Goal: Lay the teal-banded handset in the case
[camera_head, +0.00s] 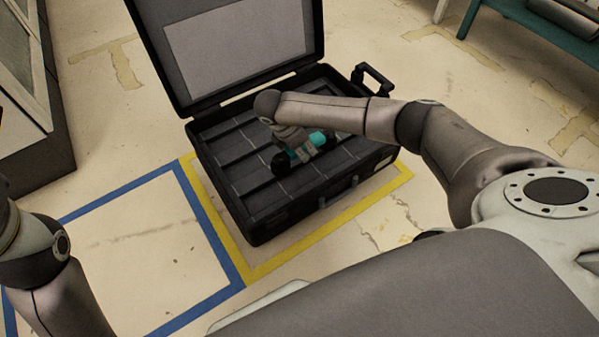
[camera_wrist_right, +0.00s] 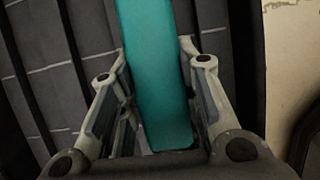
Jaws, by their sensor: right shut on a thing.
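The open black case (camera_head: 257,229) lies on the floor with its lid raised at the back. Its inside is split into long slots by dark dividers. The teal-banded handset (camera_head: 318,138) is at the right part of the case, over the slots. My right gripper (camera_head: 303,153) reaches down over the case and is shut on the handset. In the right wrist view the handset's teal band (camera_wrist_right: 155,75) runs between the two fingers. I cannot tell whether the handset touches the slot floor. My left arm shows at the lower left; its gripper is out of view.
A yellow tape outline (camera_head: 262,267) surrounds the case, and a blue tape square (camera_head: 128,185) to its left is empty. A glass-fronted cabinet (camera_head: 22,65) stands at the far left. A teal bench (camera_head: 540,20) stands at the upper right.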

